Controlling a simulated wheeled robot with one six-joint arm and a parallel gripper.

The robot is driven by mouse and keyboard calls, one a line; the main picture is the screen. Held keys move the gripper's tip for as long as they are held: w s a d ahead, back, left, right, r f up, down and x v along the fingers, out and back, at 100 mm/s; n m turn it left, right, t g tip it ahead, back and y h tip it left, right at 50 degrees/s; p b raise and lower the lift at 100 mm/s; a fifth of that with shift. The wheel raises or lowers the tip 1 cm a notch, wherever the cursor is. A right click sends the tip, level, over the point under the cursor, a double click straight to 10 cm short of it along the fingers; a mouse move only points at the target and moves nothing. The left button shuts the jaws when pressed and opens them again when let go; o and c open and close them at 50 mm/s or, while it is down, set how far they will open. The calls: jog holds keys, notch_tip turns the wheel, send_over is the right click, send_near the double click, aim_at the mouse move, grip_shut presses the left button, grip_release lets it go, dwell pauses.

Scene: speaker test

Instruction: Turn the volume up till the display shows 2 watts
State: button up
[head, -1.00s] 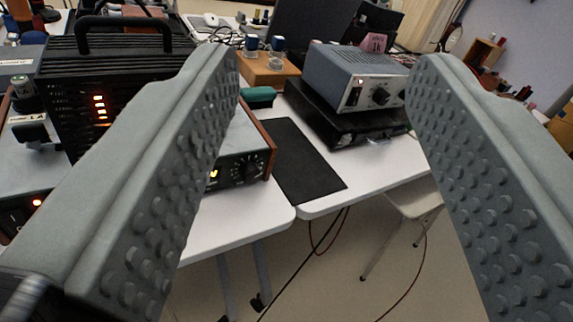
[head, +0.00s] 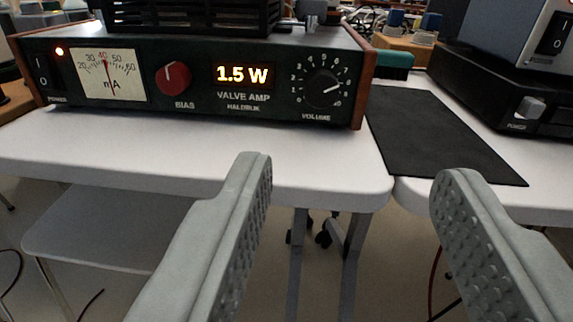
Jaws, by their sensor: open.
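The valve amp (head: 140,115) stands on the white table in the head view, its dark front panel facing me. Its display (head: 242,75) reads 1.5 W. The black volume knob (head: 322,89) is at the right of the panel, its white pointer aimed right and slightly up. A red bias knob (head: 173,77) and a nA meter (head: 107,76) sit to the left; the meter needle is near 40. My gripper (head: 352,170) is open and empty, in front of and below the panel, touching no knob.
The white table (head: 200,155) has its front edge below the amp. A black mat (head: 440,140) lies to the right. A black unit with a power button (head: 530,108) carries a grey device (head: 545,38). A chair (head: 100,225) is under the table. The space between my fingers is free.

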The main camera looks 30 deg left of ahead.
aim_at(322, 94)
jog(key=shift+g+y, duration=0.3)
jog(key=shift+y, duration=0.3)
jog(key=x, duration=0.5)
jog(key=f+x, duration=0.1)
jog(key=x, duration=0.4)
jog(key=f+x, duration=0.1)
jog(key=x, duration=0.5)
jog(key=shift+w+f, duration=0.1)
jog(key=shift+f, duration=0.15)
jog(key=c, duration=1)
jog(key=shift+m, duration=0.8)
jog(key=o, duration=1)
